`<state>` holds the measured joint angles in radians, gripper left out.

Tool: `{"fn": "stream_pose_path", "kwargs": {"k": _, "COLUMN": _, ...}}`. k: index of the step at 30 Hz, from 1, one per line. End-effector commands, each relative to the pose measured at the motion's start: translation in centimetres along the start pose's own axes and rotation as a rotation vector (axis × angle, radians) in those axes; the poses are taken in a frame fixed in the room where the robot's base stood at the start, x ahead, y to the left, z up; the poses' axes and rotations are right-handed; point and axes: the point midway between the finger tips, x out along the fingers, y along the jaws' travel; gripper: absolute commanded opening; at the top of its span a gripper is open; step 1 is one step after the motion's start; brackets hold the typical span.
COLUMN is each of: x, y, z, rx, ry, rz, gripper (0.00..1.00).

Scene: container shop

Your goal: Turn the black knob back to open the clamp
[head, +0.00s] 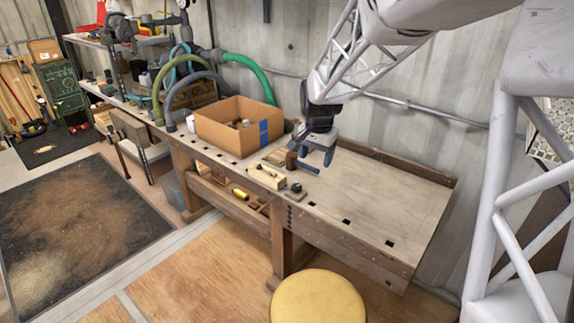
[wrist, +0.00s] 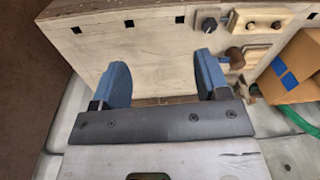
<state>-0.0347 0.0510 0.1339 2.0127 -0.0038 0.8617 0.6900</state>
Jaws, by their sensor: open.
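A black knob (head: 296,187) sits on a small plate near the front edge of the workbench (head: 370,200). In the wrist view the black knob (wrist: 208,24) is at the upper right, beyond the right finger. I cannot tell which part is the clamp or how far it is turned. My gripper (head: 318,160) is above the bench, behind and to the right of the knob. In the wrist view my gripper (wrist: 163,62) has its two blue fingers wide apart with nothing between them. It is not touching the knob.
A pale wooden block (head: 267,177) with small fittings lies just left of the knob. A brown wooden piece (head: 291,160) stands close by my gripper. An open cardboard box (head: 222,136) is farther left. The right of the bench is clear. A yellow stool (head: 317,297) stands in front.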

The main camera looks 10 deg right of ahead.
Motion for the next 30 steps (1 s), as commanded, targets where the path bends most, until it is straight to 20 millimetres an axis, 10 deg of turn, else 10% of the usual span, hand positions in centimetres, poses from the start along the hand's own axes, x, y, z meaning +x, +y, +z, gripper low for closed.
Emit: {"fn": "stream_pose_path", "kwargs": {"k": 30, "x": 17.3, "y": -11.9, "z": -11.3, "rx": 0.335, "ry": -0.055, "rz": 0.058, "gripper": 0.69}}
